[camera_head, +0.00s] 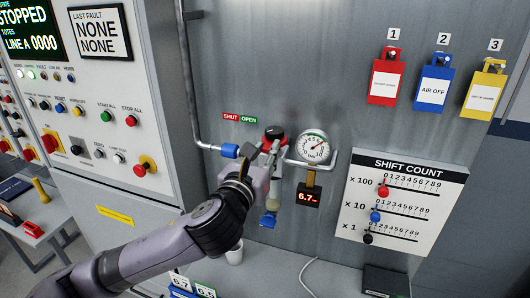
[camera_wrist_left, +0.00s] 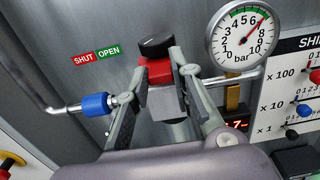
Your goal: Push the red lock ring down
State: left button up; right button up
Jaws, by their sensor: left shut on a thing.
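The red lock ring (camera_wrist_left: 157,70) sits below a round black knob (camera_wrist_left: 156,44) on a grey valve body (camera_wrist_left: 164,102) on the wall pipe. The ring appears close under the knob; a gap cannot be made out. My right gripper is in neither view.
A pressure gauge (camera_head: 314,147) stands close right of the valve, with a small display (camera_head: 308,195) below. A blue pipe fitting (camera_head: 229,151) is on the left. A SHUT/OPEN label (camera_head: 240,119) is above the pipe. A shift count board (camera_head: 400,200) hangs right.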

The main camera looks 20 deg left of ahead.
pick_arm(q)
grip_shut()
jog(key=shift+f, duration=0.95)
jog(key=o, duration=0.7)
grip_release()
jog(key=shift+r, duration=0.1)
jog(key=s, duration=0.7)
jog(key=shift+s+a, duration=0.1)
jog(key=shift+s, duration=0.2)
